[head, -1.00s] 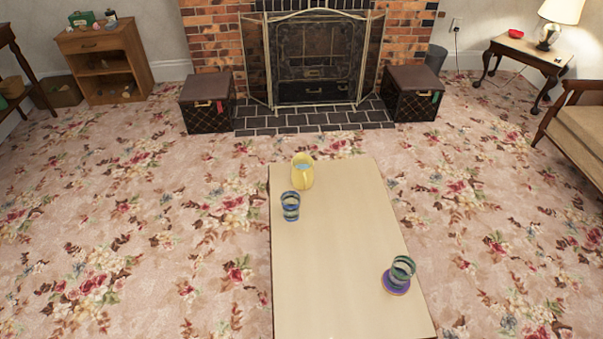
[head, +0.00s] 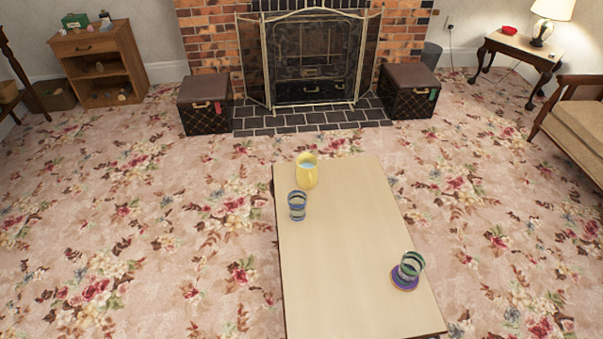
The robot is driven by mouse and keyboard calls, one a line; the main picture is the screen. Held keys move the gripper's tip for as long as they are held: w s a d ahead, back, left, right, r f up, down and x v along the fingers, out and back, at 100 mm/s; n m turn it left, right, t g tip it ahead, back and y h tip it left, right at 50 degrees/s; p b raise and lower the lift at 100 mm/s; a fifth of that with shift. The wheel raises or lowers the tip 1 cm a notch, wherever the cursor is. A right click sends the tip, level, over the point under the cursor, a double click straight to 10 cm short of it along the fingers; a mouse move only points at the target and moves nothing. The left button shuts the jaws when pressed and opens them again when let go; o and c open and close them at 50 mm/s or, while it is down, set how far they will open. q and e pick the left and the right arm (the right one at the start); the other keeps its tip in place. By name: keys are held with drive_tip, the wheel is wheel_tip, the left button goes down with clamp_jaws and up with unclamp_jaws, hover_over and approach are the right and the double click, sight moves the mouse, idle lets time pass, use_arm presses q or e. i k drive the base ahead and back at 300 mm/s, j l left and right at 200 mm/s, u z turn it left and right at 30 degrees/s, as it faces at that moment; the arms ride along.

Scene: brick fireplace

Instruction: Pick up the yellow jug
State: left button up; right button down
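The yellow jug (head: 307,172) stands upright at the far left end of the long pale table (head: 345,255). Neither of my grippers is in the head view, and nothing touches the jug except the table.
A green striped glass (head: 412,264) is on a purple coaster (head: 404,280) near the table's right edge. Beyond are a fireplace (head: 308,65), two dark trunks (head: 206,103) and (head: 409,91), and a sofa chair (head: 572,115). Open carpet (head: 130,235) surrounds the table.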

sight(307, 168)
drive_tip(key=j+z, duration=0.3)
drive_tip(key=j, duration=0.55)
drive_tip(key=j+z, duration=0.3)
drive_tip(key=j, duration=0.55)
drive_tip(key=i+j+z, duration=0.25)
drive_tip(key=j, duration=0.25)
drive_tip(key=j+z, duration=0.25)
drive_tip(key=j, duration=0.2)
drive_tip(key=j+z, duration=0.25)
drive_tip(key=j, duration=0.25)
drive_tip(key=i+j+z, duration=0.25)
drive_tip(key=i+j, duration=0.15)
drive_tip(key=j, duration=0.3)
